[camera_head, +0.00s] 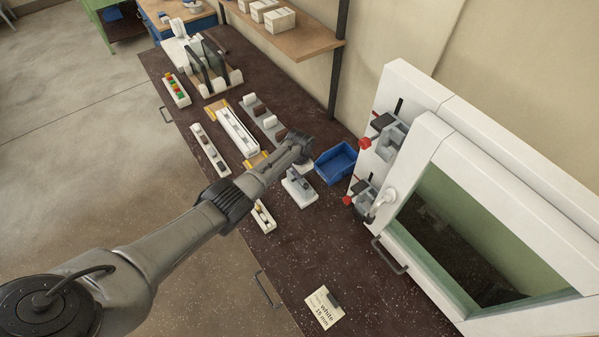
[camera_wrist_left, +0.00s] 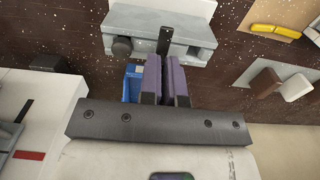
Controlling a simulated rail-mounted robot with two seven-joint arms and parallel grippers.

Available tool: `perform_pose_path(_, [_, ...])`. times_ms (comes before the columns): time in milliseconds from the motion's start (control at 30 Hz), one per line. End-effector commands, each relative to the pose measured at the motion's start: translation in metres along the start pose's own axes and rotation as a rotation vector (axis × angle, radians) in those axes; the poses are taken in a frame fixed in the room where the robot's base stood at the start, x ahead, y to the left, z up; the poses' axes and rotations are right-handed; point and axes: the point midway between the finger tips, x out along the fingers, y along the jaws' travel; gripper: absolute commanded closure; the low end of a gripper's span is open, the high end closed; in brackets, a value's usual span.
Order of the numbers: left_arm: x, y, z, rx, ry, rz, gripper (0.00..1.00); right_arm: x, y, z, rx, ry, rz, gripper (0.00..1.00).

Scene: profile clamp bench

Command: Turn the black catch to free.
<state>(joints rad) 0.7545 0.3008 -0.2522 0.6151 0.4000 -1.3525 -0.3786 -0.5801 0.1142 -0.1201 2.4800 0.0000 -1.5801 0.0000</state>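A small grey clamp fixture on a pale base (camera_head: 299,190) stands on the dark bench, just below my left gripper (camera_head: 301,150) in the head view. In the left wrist view the fixture's grey body (camera_wrist_left: 195,38) lies just beyond the fingertips. It has a dark round knob (camera_wrist_left: 122,47) and an upright black catch (camera_wrist_left: 165,40). My left gripper (camera_wrist_left: 166,62) has its purple-padded fingers a narrow gap apart. The catch is in line with this gap, at the fingertips; whether the pads touch it is unclear. My right gripper is out of view.
A blue bin (camera_head: 337,161) stands right of the fixture. A white machine (camera_head: 410,92) with red-tipped levers stands farther right. White trays (camera_head: 209,149) and a rack (camera_head: 217,84) lie toward the back. A paper note (camera_head: 323,309) lies on the clear front bench.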

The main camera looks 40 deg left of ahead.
Motion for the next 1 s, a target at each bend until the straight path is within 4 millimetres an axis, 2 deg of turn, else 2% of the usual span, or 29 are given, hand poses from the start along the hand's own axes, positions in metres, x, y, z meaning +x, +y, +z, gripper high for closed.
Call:
perform_pose_path(67, [0.0,0.0,0.0,0.002,0.001,-0.001,1.0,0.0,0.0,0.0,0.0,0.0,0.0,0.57])
perform_pose_path(100, [0.0,0.0,0.0,0.002,0.001,-0.001,0.94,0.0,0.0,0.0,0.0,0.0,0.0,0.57])
perform_pose_path(367, [0.0,0.0,0.0,0.0,0.0,0.0,0.7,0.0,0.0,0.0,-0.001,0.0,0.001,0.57])
perform_pose_path(667, [-0.004,0.0,0.0,0.0,0.001,-0.001,0.7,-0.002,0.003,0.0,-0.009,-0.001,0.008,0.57])
perform_pose_path(767, [-0.014,0.0,0.0,-0.001,0.002,-0.001,0.7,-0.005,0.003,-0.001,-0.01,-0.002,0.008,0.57])
perform_pose_path(1000, [-0.057,0.0,0.0,0.001,0.004,-0.003,0.7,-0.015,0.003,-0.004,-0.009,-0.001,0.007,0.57])
